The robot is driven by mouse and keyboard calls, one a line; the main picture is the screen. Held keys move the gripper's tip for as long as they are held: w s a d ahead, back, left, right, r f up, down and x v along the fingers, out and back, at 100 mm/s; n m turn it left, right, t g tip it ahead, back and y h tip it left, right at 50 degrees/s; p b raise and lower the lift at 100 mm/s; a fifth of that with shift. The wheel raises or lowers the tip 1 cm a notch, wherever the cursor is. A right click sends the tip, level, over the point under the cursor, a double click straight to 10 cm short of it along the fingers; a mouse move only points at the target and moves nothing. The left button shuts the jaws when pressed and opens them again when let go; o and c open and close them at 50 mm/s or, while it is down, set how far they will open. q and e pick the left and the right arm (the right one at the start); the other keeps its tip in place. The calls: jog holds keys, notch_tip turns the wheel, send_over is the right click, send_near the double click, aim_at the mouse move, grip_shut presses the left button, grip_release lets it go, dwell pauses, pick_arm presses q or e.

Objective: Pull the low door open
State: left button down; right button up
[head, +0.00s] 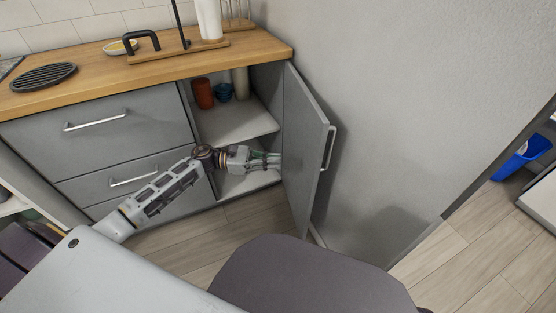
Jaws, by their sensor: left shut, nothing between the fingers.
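The low door (308,148) is a grey cabinet door with a metal bar handle (328,148) on its outer face. It stands wide open, swung out to the right, and the cabinet interior (240,122) shows. My left gripper (277,160) is shut and empty. It is at the inner side of the door, in front of the cabinet opening, with its tips at or very near the door's inner face; I cannot tell whether they touch. My right gripper is not in view.
Inside the cabinet a brown-red cup (203,93) and blue bowls (223,92) stand on a shelf (245,128). Grey drawers (110,130) are to the left under a wooden worktop (90,66). A grey wall (390,120) is right of the door. A dark seat (310,280) stands in front.

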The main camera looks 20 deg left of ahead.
pick_arm(q)
jog(key=s+a+p, duration=0.1)
jog(key=s+a, duration=0.3)
jog(key=a, duration=0.2)
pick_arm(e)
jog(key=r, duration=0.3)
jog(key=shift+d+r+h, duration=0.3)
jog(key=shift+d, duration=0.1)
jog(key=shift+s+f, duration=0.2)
